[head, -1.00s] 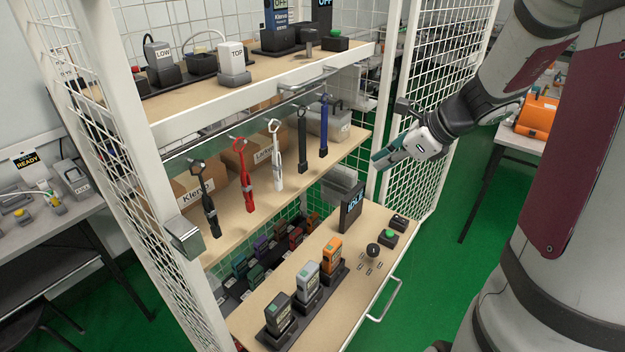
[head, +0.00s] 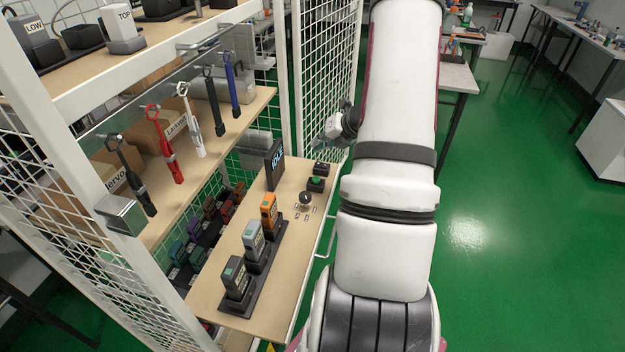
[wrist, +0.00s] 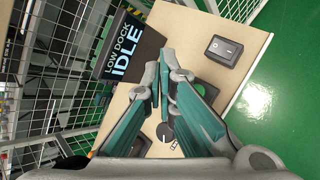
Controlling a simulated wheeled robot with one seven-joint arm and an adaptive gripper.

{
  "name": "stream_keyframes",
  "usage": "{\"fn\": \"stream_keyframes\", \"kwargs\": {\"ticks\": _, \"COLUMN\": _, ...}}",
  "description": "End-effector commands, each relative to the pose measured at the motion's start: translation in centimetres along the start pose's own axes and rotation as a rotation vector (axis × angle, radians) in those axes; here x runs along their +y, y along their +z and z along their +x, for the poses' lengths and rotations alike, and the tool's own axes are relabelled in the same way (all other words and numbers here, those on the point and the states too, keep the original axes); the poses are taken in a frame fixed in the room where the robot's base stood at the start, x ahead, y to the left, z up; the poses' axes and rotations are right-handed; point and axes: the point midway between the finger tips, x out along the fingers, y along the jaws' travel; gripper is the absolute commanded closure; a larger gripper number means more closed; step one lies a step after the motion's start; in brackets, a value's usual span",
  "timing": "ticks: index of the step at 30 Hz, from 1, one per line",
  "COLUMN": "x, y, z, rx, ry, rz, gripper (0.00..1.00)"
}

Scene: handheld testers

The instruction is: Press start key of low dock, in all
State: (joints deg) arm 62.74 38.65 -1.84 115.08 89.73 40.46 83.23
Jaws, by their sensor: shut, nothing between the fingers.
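The low dock is a pull-out shelf (head: 215,290) with a dark sign (head: 275,165) that reads "LOW DOCK IDLE" in the wrist view (wrist: 125,45). A green button (head: 316,182) on a black base stands near the shelf's far right corner; I read no label on it. In the wrist view its dark base (wrist: 208,93) is largely hidden behind a finger. My gripper (head: 322,143) is at the far end of the shelf, partly hidden by my arm. In the wrist view my gripper (wrist: 162,75) is shut and empty, with its fingers over the shelf, between sign and button.
Orange (head: 268,212), grey (head: 253,240) and dark (head: 236,277) testers stand in a row. Hanging tools (head: 165,145) and a mesh side wall (head: 325,65) border the space.

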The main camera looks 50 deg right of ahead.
Motion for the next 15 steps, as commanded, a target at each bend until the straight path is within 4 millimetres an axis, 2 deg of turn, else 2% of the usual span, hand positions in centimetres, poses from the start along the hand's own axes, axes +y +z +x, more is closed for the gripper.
{"fn": "stream_keyframes", "kwargs": {"ticks": 8, "x": -0.2, "y": -0.2, "z": 0.3, "rx": 0.001, "ry": 0.000, "rz": -0.002, "gripper": 1.00}}
{"fn": "stream_keyframes", "kwargs": {"ticks": 15, "x": -1.2, "y": -1.3, "z": 1.9, "rx": 0.002, "ry": 0.000, "rz": -0.002, "gripper": 1.00}}
